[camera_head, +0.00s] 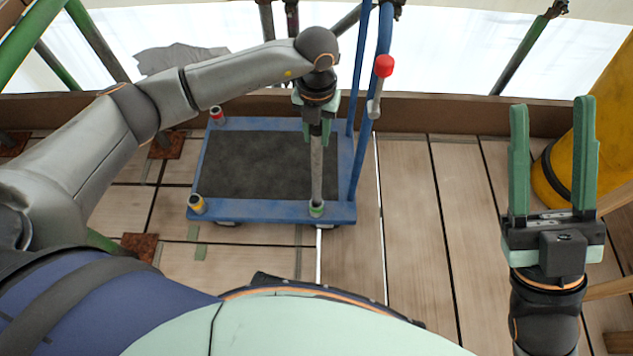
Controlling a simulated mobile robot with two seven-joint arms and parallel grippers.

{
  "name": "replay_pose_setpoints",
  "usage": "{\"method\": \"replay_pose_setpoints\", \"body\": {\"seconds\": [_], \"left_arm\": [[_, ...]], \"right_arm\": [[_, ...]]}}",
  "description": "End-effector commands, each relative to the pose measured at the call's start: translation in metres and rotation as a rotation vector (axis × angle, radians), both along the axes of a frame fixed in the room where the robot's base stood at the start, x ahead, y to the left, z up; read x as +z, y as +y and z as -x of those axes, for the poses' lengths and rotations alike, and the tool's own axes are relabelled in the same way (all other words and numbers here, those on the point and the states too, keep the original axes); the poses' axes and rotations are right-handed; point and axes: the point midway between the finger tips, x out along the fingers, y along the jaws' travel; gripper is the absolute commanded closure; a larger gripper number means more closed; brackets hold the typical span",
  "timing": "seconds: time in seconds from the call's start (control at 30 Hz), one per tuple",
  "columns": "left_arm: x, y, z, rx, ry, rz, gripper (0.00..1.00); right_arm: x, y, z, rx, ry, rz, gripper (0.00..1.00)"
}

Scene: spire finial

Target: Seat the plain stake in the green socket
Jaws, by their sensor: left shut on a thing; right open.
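The plain stake (317,172) is a grey rod, roughly upright, above the near right corner of the blue cart. My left gripper (315,136) is shut on its upper part. The stake's lower end meets the green socket (316,211) in the picture. I cannot tell whether it is inside the socket or just above it. My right gripper (552,165) is open and empty at the right, well away from the cart, its fingers pointing up in the picture.
The blue cart (265,212) has a dark mat, a red socket (217,116) at far left and a yellow socket (197,205) at near left. Blue handle bars (367,120) and a red-topped grey rod (376,95) rise at its right. A yellow cylinder (605,130) stands far right. Planks between are clear.

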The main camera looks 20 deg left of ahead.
Motion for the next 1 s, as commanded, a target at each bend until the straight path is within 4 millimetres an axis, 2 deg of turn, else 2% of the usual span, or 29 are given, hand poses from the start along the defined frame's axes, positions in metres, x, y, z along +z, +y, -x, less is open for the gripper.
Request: {"method": "replay_pose_setpoints", "body": {"seconds": [0.03, 0.1, 0.33, 0.53, 0.97, 1.0], "left_arm": [[-0.013, 0.000, 0.001, -0.001, 0.004, -0.001, 1.00], [-0.026, 0.000, 0.001, -0.003, 0.002, -0.001, 1.00], [-0.049, 0.000, 0.000, -0.003, 0.001, 0.000, 1.00], [-0.082, 0.000, 0.001, -0.004, 0.002, 0.000, 1.00], [-0.089, 0.000, 0.000, -0.005, 0.000, 0.000, 1.00], [-0.088, 0.000, 0.000, -0.005, 0.000, 0.000, 0.65]], "right_arm": [[-0.006, 0.000, 0.000, 0.002, 0.003, -0.003, 0.50], [-0.011, 0.000, -0.001, 0.003, 0.008, -0.007, 0.50], [-0.019, 0.000, -0.001, 0.014, 0.019, -0.016, 0.50], [-0.031, 0.002, -0.001, 0.029, 0.028, -0.026, 0.50], [-0.033, 0.004, -0.001, 0.041, 0.029, -0.027, 0.50], [-0.032, 0.004, -0.001, 0.041, 0.031, -0.027, 0.50]]}}
